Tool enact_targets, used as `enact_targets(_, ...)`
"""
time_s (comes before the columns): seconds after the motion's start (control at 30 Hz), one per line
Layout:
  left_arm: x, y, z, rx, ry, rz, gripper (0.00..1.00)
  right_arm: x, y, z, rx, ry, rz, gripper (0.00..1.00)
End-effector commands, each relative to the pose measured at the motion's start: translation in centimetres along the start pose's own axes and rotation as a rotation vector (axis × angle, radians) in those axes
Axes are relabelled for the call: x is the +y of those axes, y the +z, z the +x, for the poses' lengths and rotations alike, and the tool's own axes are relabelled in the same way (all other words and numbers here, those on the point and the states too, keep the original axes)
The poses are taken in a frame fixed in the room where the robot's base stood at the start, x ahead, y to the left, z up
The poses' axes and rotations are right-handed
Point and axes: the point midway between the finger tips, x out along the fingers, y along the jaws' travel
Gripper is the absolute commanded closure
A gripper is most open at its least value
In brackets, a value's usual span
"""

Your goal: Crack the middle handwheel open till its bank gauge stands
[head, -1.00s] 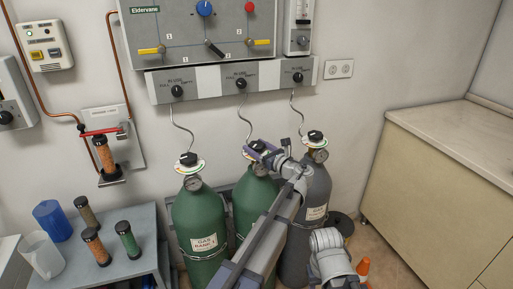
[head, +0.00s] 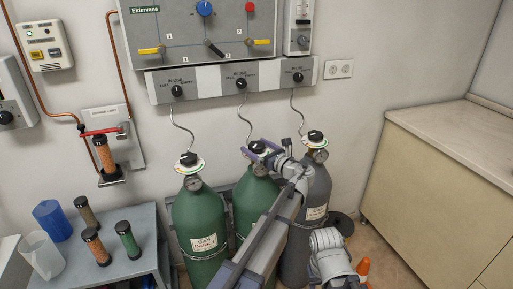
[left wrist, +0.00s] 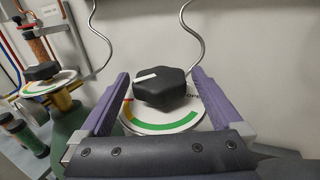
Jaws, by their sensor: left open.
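The middle handwheel (head: 257,147) is a black lobed knob with a white pointer mark, on top of the middle green cylinder (head: 252,196). In the left wrist view the same handwheel (left wrist: 163,87) sits over a round dial (left wrist: 163,118) with green, yellow and red arcs. My left gripper (head: 261,151) is open, its two purple fingers (left wrist: 157,95) on either side of the handwheel with gaps showing. The gauge (head: 260,169) below the handwheel is partly hidden by my arm, and its needle cannot be read. My right gripper is not in view.
A green cylinder (head: 200,222) stands left and a grey cylinder (head: 316,190) right, each with a black handwheel. A panel with small knobs (head: 241,83) hangs above. A table with sample tubes (head: 128,240) is at lower left. A beige cabinet (head: 430,190) stands right.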

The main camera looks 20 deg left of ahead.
Motion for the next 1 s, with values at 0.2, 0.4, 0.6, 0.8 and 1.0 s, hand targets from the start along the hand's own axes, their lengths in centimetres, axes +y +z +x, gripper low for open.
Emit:
enact_targets(0.2, 0.1, 0.0, -3.2, 0.0, -0.004, 0.0, 0.0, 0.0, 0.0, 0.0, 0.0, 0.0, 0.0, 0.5)
enact_targets(0.4, 0.0, 0.0, -6.2, 0.0, -0.002, 0.0, 0.0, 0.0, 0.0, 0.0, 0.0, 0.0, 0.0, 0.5)
enact_targets(0.6, 0.0, 0.0, -7.5, 0.0, 0.0, 0.0, 0.0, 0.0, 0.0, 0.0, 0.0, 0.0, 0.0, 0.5)
enact_targets(0.8, 0.0, 0.0, -7.7, 0.0, 0.0, 0.0, 0.0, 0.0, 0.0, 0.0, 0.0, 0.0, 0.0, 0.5)
enact_targets(1.0, 0.0, 0.0, -7.6, 0.0, 0.0, 0.0, 0.0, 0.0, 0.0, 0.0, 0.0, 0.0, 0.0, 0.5)
